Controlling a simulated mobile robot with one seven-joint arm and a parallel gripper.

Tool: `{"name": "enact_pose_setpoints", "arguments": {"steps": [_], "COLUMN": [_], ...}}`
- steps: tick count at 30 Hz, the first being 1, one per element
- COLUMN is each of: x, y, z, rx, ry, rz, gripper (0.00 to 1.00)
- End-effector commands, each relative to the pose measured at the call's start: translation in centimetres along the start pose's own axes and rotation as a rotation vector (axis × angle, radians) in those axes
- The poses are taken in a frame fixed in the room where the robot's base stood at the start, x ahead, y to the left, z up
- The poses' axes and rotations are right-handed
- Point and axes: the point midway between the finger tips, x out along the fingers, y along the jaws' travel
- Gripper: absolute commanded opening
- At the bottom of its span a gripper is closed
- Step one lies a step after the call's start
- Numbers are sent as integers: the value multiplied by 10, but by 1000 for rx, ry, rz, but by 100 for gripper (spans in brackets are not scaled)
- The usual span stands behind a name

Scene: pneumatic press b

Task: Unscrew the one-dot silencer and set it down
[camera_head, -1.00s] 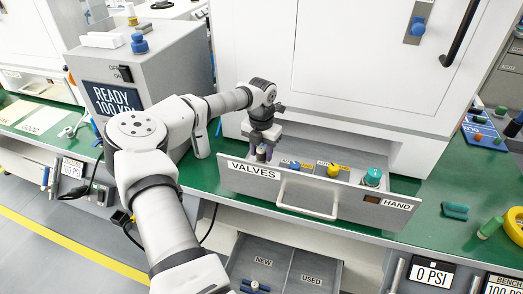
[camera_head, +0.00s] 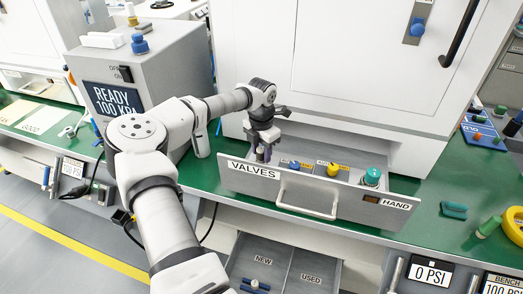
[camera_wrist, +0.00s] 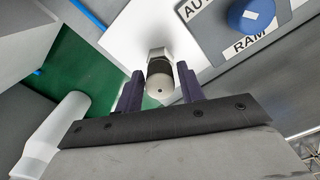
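The one-dot silencer (camera_wrist: 160,79) is a short pale cylinder with a darker band and a single dark dot on its end. It sits on a metal hex fitting (camera_wrist: 159,54) in the wrist view. My gripper (camera_wrist: 160,84) has its two dark purple fingers on either side of the silencer, with hardly any gap, and looks shut on it. In the head view, my gripper (camera_head: 263,153) points down behind the left end of the VALVES panel (camera_head: 240,175). The silencer is mostly hidden there.
The panel carries a blue knob (camera_head: 294,164), a yellow knob (camera_head: 333,169) and a teal knob (camera_head: 372,176). Below is an open drawer with NEW (camera_head: 262,262) and USED (camera_head: 310,279) sections; a blue-and-white part lies in NEW. The green bench (camera_head: 420,212) is partly clear at right.

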Motion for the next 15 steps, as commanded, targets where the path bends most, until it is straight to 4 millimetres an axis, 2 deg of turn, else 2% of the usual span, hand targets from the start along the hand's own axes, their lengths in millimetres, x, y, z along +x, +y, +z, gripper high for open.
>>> {"name": "enact_pose_setpoints", "arguments": {"steps": [6,15], "x": [-1,0], "y": [0,0], "z": [0,0], "rx": [134,168], "ry": [0,0], "rz": [1,0], "gripper": [39,39]}}
